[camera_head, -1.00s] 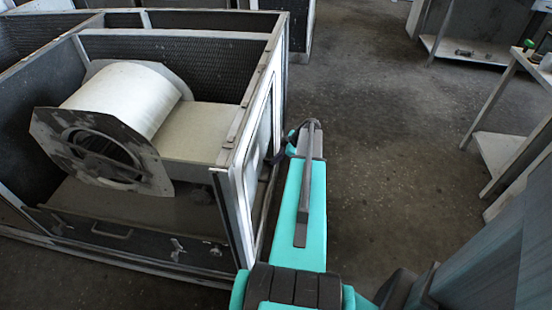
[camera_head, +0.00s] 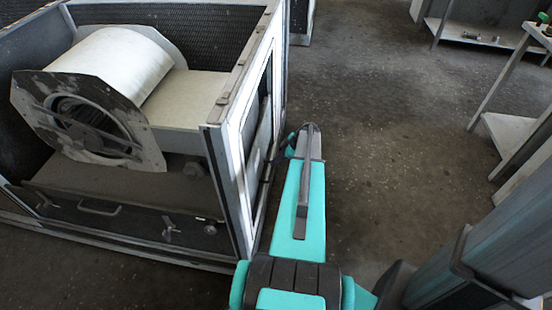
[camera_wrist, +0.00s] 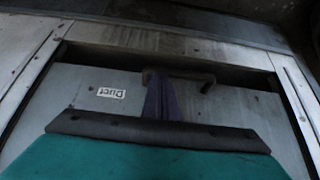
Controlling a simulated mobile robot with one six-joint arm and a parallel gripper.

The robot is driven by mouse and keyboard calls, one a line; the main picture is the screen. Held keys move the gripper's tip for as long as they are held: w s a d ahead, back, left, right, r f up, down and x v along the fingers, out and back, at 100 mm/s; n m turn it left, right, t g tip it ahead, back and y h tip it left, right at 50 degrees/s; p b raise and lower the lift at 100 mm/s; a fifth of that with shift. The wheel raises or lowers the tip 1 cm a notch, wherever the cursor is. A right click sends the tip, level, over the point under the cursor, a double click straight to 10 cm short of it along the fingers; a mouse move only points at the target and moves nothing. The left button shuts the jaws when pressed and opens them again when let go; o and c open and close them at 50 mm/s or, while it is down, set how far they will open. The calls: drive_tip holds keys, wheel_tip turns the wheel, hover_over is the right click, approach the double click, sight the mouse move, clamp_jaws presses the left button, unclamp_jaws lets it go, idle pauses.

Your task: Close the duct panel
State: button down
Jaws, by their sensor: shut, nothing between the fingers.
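The grey duct panel (camera_wrist: 85,95), with a small white "Duct" label, fills the middle of the wrist view. A dark gap shows between its upper edge and the frame around it. A dark bar handle (camera_wrist: 204,82) sits near that edge. My gripper (camera_wrist: 163,78) is shut, with its fingers against or just in front of the handle; I cannot tell if they touch. In the head view my arm reaches along the right side wall (camera_head: 250,125) of the blower housing.
The housing holds a pale blower drum (camera_head: 130,62) with a grey end plate. A low front panel with a handle (camera_head: 100,208) and latches runs below it. Metal workbenches (camera_head: 510,130) stand to the right. The floor between (camera_head: 400,110) is clear.

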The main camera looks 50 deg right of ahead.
drive_tip(key=shift+f+b, duration=1.05)
drive_tip(key=shift+f, duration=1.4)
drive_tip(key=shift+a, duration=0.1)
drive_tip(key=r, duration=0.4)
drive_tip(key=shift+w+a+p, duration=0.2)
drive_tip(key=shift+w+p, duration=0.15)
drive_tip(key=shift+w, duration=0.05)
drive_tip(key=v, duration=1)
drive_tip(key=shift+d+r+p, duration=0.15)
drive_tip(key=shift+r+p, duration=0.05)
drive_tip(key=shift+p, duration=0.25)
drive_tip(key=shift+s, duration=0.1)
